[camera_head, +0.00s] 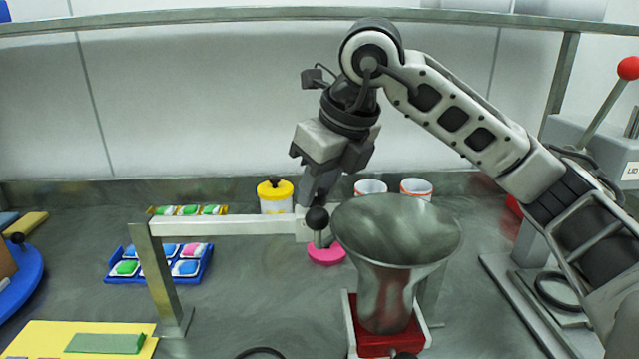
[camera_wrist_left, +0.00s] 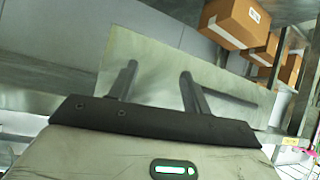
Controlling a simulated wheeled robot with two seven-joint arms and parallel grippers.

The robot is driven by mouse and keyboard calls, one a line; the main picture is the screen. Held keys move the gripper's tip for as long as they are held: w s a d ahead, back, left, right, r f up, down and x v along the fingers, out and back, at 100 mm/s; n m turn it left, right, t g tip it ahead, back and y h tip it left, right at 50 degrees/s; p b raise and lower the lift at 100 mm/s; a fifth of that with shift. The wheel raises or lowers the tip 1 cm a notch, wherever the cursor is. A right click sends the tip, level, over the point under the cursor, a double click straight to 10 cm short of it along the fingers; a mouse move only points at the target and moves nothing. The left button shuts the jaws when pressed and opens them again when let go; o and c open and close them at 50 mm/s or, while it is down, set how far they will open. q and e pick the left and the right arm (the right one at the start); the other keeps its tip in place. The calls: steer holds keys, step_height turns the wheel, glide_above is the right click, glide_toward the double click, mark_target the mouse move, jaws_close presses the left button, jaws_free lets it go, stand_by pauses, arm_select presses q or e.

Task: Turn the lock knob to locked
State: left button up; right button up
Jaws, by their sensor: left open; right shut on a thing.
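The lock knob (camera_head: 317,219), a black ball on a short grey stem, stands at the right end of a pale horizontal bar (camera_head: 225,226), just left of a metal funnel. My right gripper (camera_head: 318,199) reaches down from above with its fingers shut at the knob; the fingers partly overlap, so the exact grip is hard to see. I cannot read the knob's locked or unlocked position. My left gripper (camera_wrist_left: 157,84) is open and empty in the left wrist view; it does not show in the head view.
The metal funnel (camera_head: 396,234) stands over a red base close to the right of the knob. A red-ball lever (camera_head: 628,68) is at the far right. A blue tray of colored packs (camera_head: 120,279) and a yellow canister (camera_head: 275,205) stand left. Cardboard boxes (camera_wrist_left: 238,22) show in the wrist view.

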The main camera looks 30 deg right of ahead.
steer(key=shift+r, duration=0.1)
steer(key=o, duration=1)
steer(key=p+v, duration=0.2)
steer(key=v, duration=1.4)
steer(key=shift+s, duration=0.1)
